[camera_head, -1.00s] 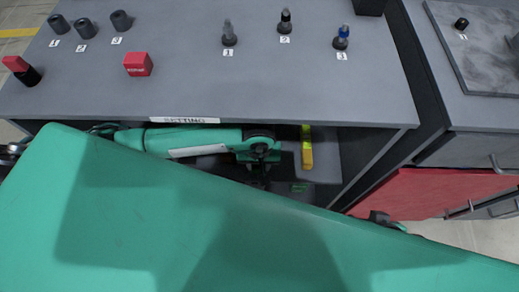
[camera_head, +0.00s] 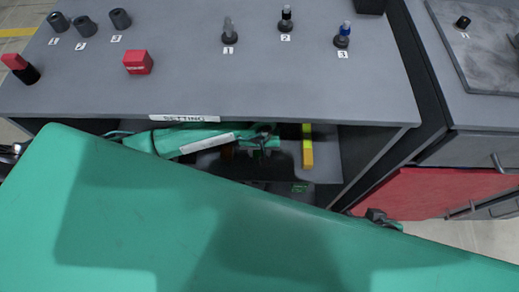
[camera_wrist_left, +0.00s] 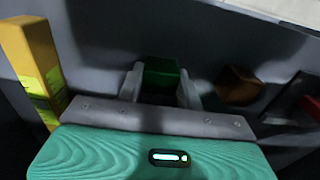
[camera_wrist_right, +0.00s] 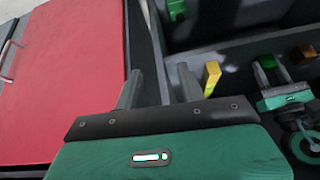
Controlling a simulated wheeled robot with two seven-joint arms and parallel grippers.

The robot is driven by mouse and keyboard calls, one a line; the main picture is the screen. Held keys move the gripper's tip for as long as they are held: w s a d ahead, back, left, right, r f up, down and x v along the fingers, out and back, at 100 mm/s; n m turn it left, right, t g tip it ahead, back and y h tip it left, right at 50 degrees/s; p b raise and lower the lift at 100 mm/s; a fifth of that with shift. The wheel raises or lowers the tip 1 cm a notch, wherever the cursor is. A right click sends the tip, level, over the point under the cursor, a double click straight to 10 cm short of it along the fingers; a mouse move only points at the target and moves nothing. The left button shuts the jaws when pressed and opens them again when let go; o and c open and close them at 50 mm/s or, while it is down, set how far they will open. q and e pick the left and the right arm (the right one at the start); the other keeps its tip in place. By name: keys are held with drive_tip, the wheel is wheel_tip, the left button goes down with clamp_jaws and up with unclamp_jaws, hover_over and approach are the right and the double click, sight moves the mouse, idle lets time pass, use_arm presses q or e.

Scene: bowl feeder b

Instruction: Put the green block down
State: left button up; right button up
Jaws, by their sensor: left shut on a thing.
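The green block (camera_wrist_left: 161,74) sits between the two grey fingers of my left gripper (camera_wrist_left: 160,88) in the left wrist view. It also shows in the right wrist view (camera_wrist_right: 267,62), held at my left gripper's fingers. My left gripper (camera_head: 264,139) shows in the head view under the console's front edge, where the block cannot be made out. I cannot tell whether the block touches the dark surface behind it. My right gripper (camera_wrist_right: 158,88) is open and empty, beside the red panel.
A yellow-orange bar (camera_head: 307,147) stands to the right of my left gripper; it also shows in the left wrist view (camera_wrist_left: 35,65). An orange-brown block (camera_wrist_left: 238,86) lies on the other side. The console top (camera_head: 220,85) overhangs the shelf. A red panel (camera_head: 430,193) is at right.

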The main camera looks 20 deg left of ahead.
use_arm(q)
drive_tip(key=o, duration=1.1)
use_arm(e)
drive_tip(key=shift+a, duration=0.15)
drive_tip(key=shift+r, duration=0.1)
use_arm(q)
drive_tip(key=shift+r, duration=0.1)
wheel_tip(320, 180, up, 7)
drive_tip(key=shift+r+p, duration=0.2)
drive_tip(key=shift+p, duration=0.3)
use_arm(e)
drive_tip(key=shift+s+d+r+g+h, duration=0.2)
drive_tip(key=shift+s+d+g, duration=0.2)
drive_tip(key=shift+d, duration=0.15)
drive_tip(key=shift+s+d+r+g+h, duration=0.15)
drive_tip(key=shift+s+d+g, duration=0.15)
drive_tip(key=shift+s+d, duration=0.15)
